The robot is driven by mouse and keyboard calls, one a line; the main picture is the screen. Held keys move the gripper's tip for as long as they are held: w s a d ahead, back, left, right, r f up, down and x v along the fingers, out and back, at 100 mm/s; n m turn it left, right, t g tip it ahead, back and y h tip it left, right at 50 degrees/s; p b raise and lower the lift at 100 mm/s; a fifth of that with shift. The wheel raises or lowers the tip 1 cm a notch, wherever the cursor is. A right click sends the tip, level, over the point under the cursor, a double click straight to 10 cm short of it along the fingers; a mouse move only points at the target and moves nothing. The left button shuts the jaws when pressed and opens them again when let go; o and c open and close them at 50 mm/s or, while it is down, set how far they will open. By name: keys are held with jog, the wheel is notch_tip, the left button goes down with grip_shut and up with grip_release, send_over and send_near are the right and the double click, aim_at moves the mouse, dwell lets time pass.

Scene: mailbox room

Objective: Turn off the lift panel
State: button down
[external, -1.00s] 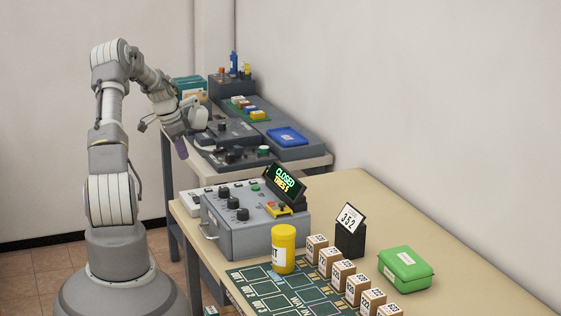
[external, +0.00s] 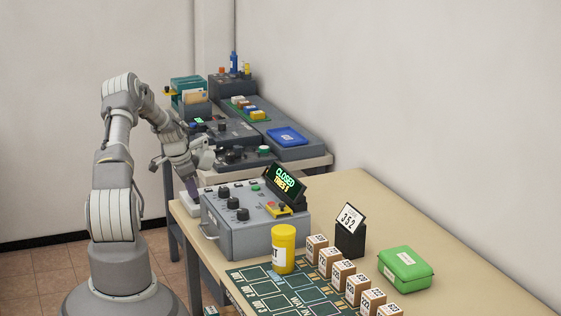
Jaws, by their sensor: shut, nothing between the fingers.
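No label that reads as a lift panel can be made out. A grey control box (external: 262,236) with several black knobs, a green button and a yellow-based red control stands on the near table. Its tilted display (external: 285,183) is lit and reads "CLOSED" in green above a yellow line. Darker panels with knobs, one with a black lever-like knob cluster (external: 236,154), lie on the far table. My gripper (external: 192,190) is shut and empty, pointing down just left of the grey box's back corner. Its exact gap to the box is unclear.
A yellow jar (external: 283,249), a green mat (external: 275,291), numbered wooden blocks (external: 343,273), a number stand (external: 350,236) and a green case (external: 405,268) occupy the near table. A blue tray (external: 287,136) lies on the far table.

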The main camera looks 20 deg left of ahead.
jog(key=shift+w+a+f, duration=0.1)
jog(key=shift+f, duration=0.35)
jog(key=shift+r, duration=0.15)
